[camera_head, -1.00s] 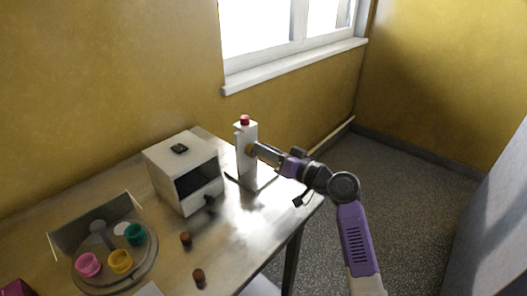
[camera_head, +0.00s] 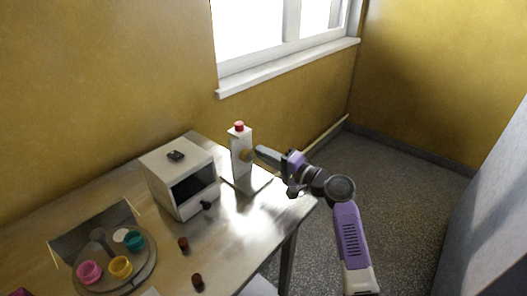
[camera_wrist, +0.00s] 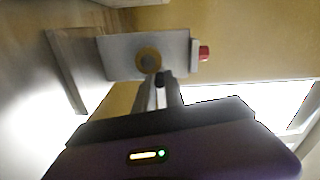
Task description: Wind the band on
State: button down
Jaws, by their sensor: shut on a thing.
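A white upright post (camera_head: 239,153) with a red button (camera_head: 239,126) on top stands on a flat plate at the right end of the table. A brass round knob (camera_head: 246,155) sits on its side facing my arm. In the wrist view the knob (camera_wrist: 148,60) shows as a ring on the pale post (camera_wrist: 115,57), with the red button (camera_wrist: 204,53) at right. My gripper (camera_wrist: 159,80) is at the knob, its fingers close together on a small dark handle at the knob's lower edge. The fingers partly hide this handle. No band can be made out.
A white box machine (camera_head: 180,178) with a dark window and front knob stands left of the post. A round tray (camera_head: 146,274) with pink, yellow and green cups is at front left. Two small brown pieces (camera_head: 183,244) lie on the table (camera_head: 225,225).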

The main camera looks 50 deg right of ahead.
jog(key=m, duration=0.1)
jog(key=m+p, duration=0.1)
jog(key=f+m, duration=0.1)
jog(key=m, duration=0.1)
jog(key=shift+d+p, duration=0.25)
jog(key=shift+p, duration=0.1)
jog(key=shift+f+m+p, duration=0.35)
jog(key=shift+m+p, duration=0.15)
jog(key=shift+m, duration=0.8)
jog(key=c, duration=1.4)
grip_release()
jog(key=s+b, duration=0.1)
jog(key=s, duration=0.7)
jog(key=shift+d, duration=0.15)
jog(key=shift+w, duration=0.1)
